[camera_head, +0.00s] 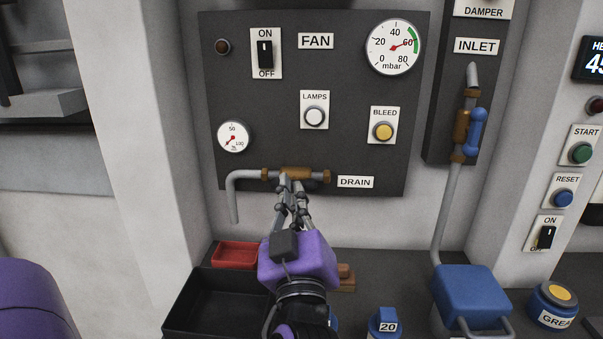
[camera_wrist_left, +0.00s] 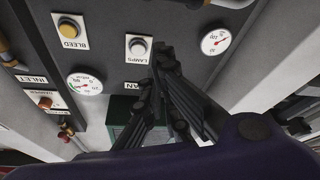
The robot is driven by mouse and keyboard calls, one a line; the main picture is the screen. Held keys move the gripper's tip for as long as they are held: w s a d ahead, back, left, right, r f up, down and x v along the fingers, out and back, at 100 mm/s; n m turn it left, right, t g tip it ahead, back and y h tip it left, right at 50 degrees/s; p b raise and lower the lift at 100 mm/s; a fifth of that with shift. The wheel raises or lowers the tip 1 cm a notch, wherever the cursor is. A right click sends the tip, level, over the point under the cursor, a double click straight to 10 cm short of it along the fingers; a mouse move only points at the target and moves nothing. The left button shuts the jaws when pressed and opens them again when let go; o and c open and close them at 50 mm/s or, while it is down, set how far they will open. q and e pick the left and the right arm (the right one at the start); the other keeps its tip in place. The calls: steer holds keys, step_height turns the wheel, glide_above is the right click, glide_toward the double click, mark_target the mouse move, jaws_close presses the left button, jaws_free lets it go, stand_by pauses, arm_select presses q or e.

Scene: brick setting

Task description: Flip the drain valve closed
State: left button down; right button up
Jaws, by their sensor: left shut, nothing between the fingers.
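The drain valve (camera_head: 296,172) is a brass body on a grey pipe that bends down at its left end, low on the dark panel, left of the DRAIN label (camera_head: 356,182). My left gripper (camera_head: 287,184) is shut and empty, with its fingertips at the front of the valve body; I cannot tell if they touch it. The valve's handle is not visible, perhaps hidden behind the fingers. In the left wrist view the gripper (camera_wrist_left: 162,58) shows dark fingers in front of the panel, and I cannot make out the drain valve there. My right gripper is not in view.
The panel above holds a FAN switch (camera_head: 265,54), LAMPS button (camera_head: 314,116), BLEED button (camera_head: 383,131) and gauges. An inlet valve with a blue handle (camera_head: 476,130) is at right. Below are a red tray (camera_head: 235,247), a black bin (camera_head: 182,307) and a blue can (camera_head: 474,291).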

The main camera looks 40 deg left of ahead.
arm_select(q)
steer(key=shift+d, duration=0.1)
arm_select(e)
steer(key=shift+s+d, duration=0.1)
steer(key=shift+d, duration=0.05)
arm_select(q)
steer(key=r+p+x, duration=0.1)
steer(key=p+x, duration=0.3)
steer(key=x, duration=0.6)
steer(key=shift+w+d+f+b, duration=0.15)
steer(key=shift+d+f, duration=0.05)
steer(key=shift+f, duration=0.6)
steer(key=shift+w+d+f+b, duration=0.15)
steer(key=shift+w+d+f, duration=0.05)
steer(key=shift+f, duration=0.65)
steer(key=shift+w+d+f+b, duration=0.15)
steer(key=shift+d+f, duration=0.05)
steer(key=shift+f, duration=0.6)
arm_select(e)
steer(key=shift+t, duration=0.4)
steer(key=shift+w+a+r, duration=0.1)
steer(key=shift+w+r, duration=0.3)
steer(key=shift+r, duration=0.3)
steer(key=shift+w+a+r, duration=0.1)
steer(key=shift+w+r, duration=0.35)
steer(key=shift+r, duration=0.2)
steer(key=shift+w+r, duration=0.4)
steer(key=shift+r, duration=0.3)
